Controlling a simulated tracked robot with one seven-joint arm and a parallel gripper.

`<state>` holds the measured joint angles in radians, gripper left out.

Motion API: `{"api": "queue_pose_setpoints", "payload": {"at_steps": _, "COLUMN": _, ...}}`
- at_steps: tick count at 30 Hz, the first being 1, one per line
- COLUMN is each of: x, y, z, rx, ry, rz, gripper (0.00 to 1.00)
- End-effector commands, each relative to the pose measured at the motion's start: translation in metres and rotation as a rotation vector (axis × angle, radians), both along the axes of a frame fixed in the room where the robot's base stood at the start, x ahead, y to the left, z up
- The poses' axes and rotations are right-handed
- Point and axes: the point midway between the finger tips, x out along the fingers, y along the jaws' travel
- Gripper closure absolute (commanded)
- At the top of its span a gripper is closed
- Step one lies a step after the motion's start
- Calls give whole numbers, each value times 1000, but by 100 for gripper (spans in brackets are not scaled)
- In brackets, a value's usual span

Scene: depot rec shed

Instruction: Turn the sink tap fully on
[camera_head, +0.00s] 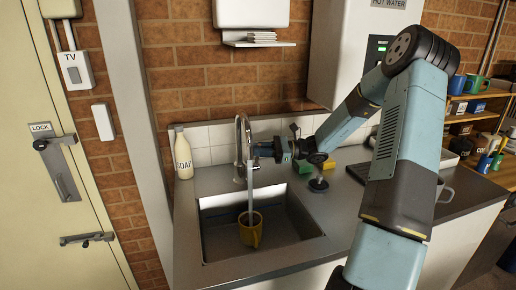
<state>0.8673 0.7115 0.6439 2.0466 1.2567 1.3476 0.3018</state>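The sink tap (239,140) is a tall metal gooseneck at the back edge of the sink (212,247). A thin pale stream, which looks like water, runs down from its spout towards a yellow mug (251,234) standing in the basin. My gripper (258,150) reaches in from the right and its tips are right beside the tap's column. The tap's handle cannot be made out. I cannot tell whether the fingers touch the tap or hold anything, or how far apart they are.
A soap bottle (182,155) stands left of the tap. A green and yellow sponge (305,168) and a sink plug (318,185) are on the counter right of the basin.

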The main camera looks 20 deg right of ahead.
Motion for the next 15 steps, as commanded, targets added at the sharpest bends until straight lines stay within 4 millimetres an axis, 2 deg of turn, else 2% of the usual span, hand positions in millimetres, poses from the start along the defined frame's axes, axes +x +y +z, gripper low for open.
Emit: {"api": "queue_pose_setpoints", "payload": {"at_steps": 15, "x": -27, "y": -1, "z": -13, "rx": 0, "ry": -326, "rz": -3, "gripper": 100}}
